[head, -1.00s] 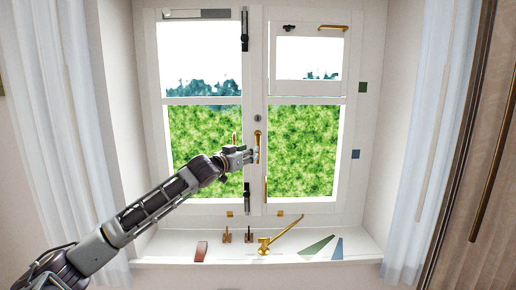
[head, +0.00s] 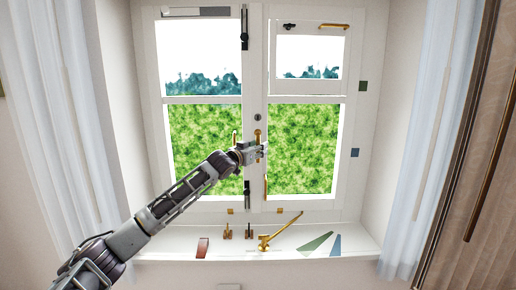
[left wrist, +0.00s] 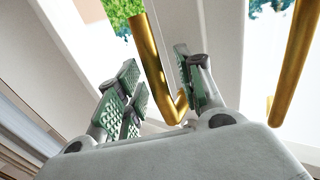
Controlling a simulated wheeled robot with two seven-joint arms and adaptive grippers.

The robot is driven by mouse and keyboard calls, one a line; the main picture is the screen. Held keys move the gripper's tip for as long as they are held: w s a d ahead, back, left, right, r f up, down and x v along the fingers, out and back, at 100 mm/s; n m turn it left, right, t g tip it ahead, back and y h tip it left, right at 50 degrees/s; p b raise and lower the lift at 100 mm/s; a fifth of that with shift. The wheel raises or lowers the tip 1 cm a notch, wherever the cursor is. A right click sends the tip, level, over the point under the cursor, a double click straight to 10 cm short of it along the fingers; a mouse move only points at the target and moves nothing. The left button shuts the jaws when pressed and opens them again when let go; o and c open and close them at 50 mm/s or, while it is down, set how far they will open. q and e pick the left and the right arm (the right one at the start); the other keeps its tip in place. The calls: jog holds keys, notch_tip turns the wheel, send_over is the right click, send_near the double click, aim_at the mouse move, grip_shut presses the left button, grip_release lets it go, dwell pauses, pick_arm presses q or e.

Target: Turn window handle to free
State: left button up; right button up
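The gold window handle (head: 258,134) is on the middle stile of the white window, its lower part behind my left gripper in the head view. My left gripper (head: 262,151) is at the handle. In the left wrist view, the gold handle (left wrist: 156,62) passes between the green-padded fingers of the gripper (left wrist: 160,88). The fingers stand apart, with visible gaps on both sides of the handle. My right gripper is in neither view.
A gold lever stay (head: 282,230), small brackets (head: 227,231) and a red-brown piece (head: 202,248) are on the sill. Curtains (head: 65,120) hang at both sides.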

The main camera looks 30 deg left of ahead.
pick_arm(q)
jog(key=shift+w, duration=0.1)
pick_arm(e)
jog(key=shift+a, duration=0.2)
pick_arm(q)
grip_shut()
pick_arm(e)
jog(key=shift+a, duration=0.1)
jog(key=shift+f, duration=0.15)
